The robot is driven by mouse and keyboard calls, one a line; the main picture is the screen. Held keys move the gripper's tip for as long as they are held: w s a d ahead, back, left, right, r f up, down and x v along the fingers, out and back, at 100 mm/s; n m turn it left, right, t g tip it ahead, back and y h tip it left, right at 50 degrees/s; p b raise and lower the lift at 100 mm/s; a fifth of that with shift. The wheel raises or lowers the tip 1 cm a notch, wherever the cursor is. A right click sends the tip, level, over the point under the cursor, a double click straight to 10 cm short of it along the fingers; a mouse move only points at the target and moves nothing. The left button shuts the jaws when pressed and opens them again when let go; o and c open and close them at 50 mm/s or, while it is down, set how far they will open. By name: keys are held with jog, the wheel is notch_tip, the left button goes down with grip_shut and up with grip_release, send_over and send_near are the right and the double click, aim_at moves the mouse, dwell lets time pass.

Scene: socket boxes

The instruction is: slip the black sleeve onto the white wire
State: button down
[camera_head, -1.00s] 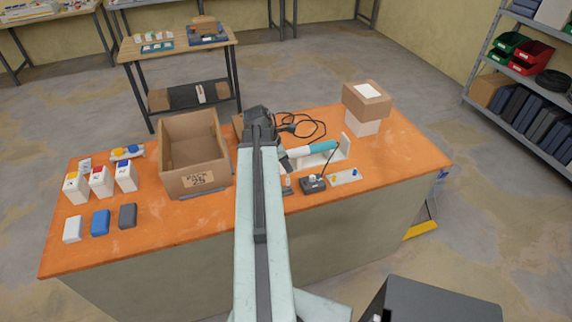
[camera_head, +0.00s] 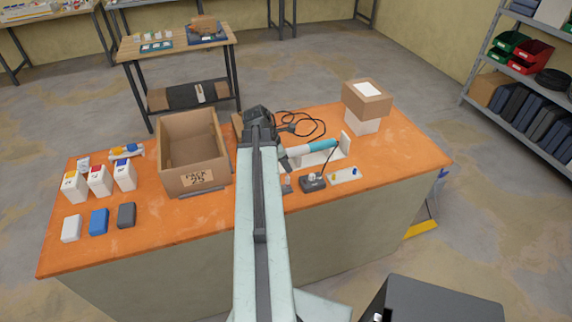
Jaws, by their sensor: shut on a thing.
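My arm reaches from the bottom of the picture over the orange bench (camera_head: 150,228). Its dark end joint (camera_head: 259,120) is above the middle of the bench. My gripper's jaws are hidden behind or below the arm, so I cannot see what is between them. I cannot make out the black sleeve or the white wire. A teal and white tool (camera_head: 316,147) lies on a white stand to the right of the arm. A small dark base (camera_head: 312,182) stands in front of it. A black cable (camera_head: 311,124) loops behind.
An open carton (camera_head: 195,179) stands left of the arm. Several small white boxes and coloured blocks sit at the bench's left. Two stacked boxes (camera_head: 367,100) stand at the back right. The bench's right end is clear.

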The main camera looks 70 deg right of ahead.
jog(key=shift+f+b, duration=1.05)
jog(key=shift+f, duration=0.05)
jog(key=c, duration=1.4)
grip_release()
jog(key=shift+o, duration=0.2)
jog(key=o, duration=0.4)
jog(key=shift+r, duration=0.15)
notch_tip(320, 180, up, 7)
jog(key=p, duration=0.7)
jog(key=shift+r+p, duration=0.15)
jog(key=shift+p, duration=0.15)
